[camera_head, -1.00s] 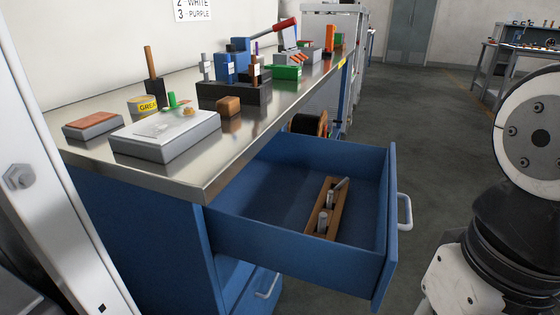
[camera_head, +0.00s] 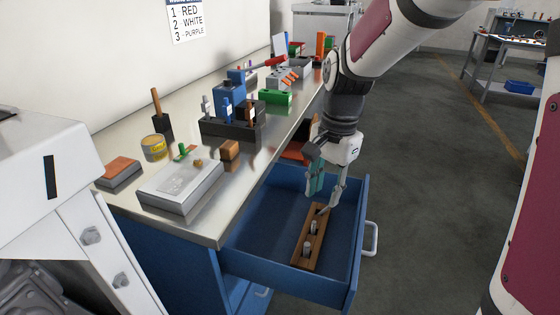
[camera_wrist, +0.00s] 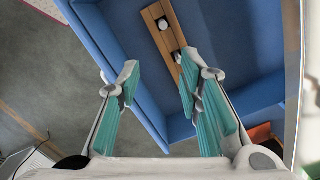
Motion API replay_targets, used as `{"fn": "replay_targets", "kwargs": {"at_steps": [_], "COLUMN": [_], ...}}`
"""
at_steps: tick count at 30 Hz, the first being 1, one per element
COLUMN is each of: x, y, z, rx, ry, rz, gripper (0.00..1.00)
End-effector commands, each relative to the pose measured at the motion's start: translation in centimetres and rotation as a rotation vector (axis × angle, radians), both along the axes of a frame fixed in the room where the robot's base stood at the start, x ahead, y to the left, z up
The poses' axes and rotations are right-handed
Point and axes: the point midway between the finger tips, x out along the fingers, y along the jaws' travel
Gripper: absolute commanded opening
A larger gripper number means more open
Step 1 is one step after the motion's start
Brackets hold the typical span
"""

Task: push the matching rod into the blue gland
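My gripper (camera_head: 326,190) is over the open blue drawer, pointing down, with its teal-padded fingers apart and nothing between them. A wooden rack (camera_head: 301,262) lies in the drawer below and holds several grey metal rods (camera_head: 314,227). One rod (camera_head: 323,210) at the far end looks tilted and lies close to a fingertip. The wrist view shows the open fingers (camera_wrist: 159,78) and part of the rack (camera_wrist: 153,16) beyond the right fingertip. A blue block with a pale label (camera_head: 226,103), perhaps the blue gland, stands at a black stand (camera_head: 217,128) on the bench.
The drawer's walls (camera_head: 350,240) surround the rack. The steel bench (camera_head: 213,212) holds a grey slab (camera_head: 170,200), a yellow can (camera_head: 153,148), a brown block (camera_head: 229,150) and a green box (camera_head: 275,97). The floor to the right is clear.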

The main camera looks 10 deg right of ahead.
Motion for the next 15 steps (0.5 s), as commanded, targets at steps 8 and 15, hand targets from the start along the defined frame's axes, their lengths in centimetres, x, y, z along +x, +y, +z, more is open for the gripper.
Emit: {"fn": "replay_targets", "kwargs": {"at_steps": [8,15], "x": [4.8,6.0], "y": [-0.4,-0.6], "z": [-1.3,-3.0], "rx": [-0.055,-0.070], "ry": [0.013,0.011], "rz": [-0.254,-0.320], "gripper": [0.33,0.33]}}
